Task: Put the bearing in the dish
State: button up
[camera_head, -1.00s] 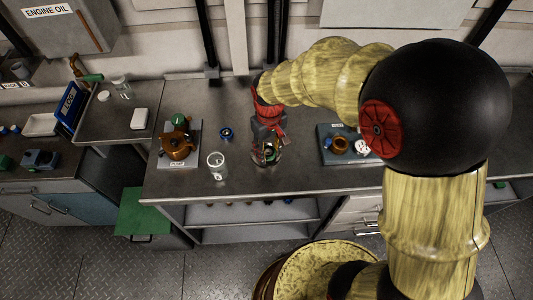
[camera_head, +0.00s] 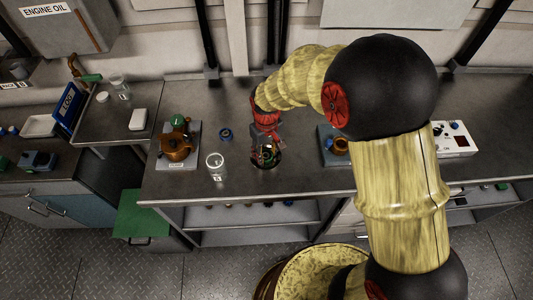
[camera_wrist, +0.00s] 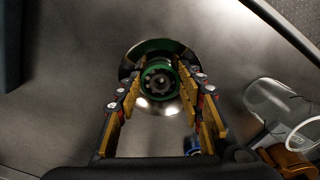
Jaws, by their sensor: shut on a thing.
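My gripper (camera_head: 266,150) points down over the middle of the bench. In the wrist view, its fingers (camera_wrist: 162,95) are shut on the bearing (camera_wrist: 160,82), a green-rimmed ring with a dark centre. The shiny round metal dish (camera_wrist: 158,108) shows directly behind the bearing in that view, so the bearing is over or within it. I cannot tell whether they touch. In the head view, the gripper hides most of the dish and the bearing.
A glass jar (camera_head: 216,166) stands left of the gripper, and it also shows in the wrist view (camera_wrist: 280,105). A blue ring (camera_head: 226,134) lies behind the jar. Another plate with a brown ring (camera_head: 340,146) is at right.

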jog(key=o, duration=1)
jog(key=shift+f, duration=0.1)
notch_tip(320, 180, up, 12)
jog(key=p, duration=0.2)
notch_tip(320, 180, up, 8)
jog(key=m+t, duration=0.1)
send_over(266, 156)
jog(key=s+d, duration=0.3)
jog(key=d, duration=0.2)
jog(key=s+d+r+m+t, duration=0.1)
jog(key=s+d+r, duration=0.2)
jog(key=s, duration=0.2)
jog(key=s+d+r+m+t, duration=0.2)
jog(key=s+d+r, duration=0.1)
jog(key=s, duration=0.3)
jog(key=s+d+r+m+t, duration=0.1)
jog(key=s+d+r, duration=0.2)
jog(key=s+r, duration=0.1)
jog(key=shift+s+d+m+t, duration=0.1)
jog(key=shift+s+m+t, duration=0.2)
jog(key=shift+s, duration=0.6)
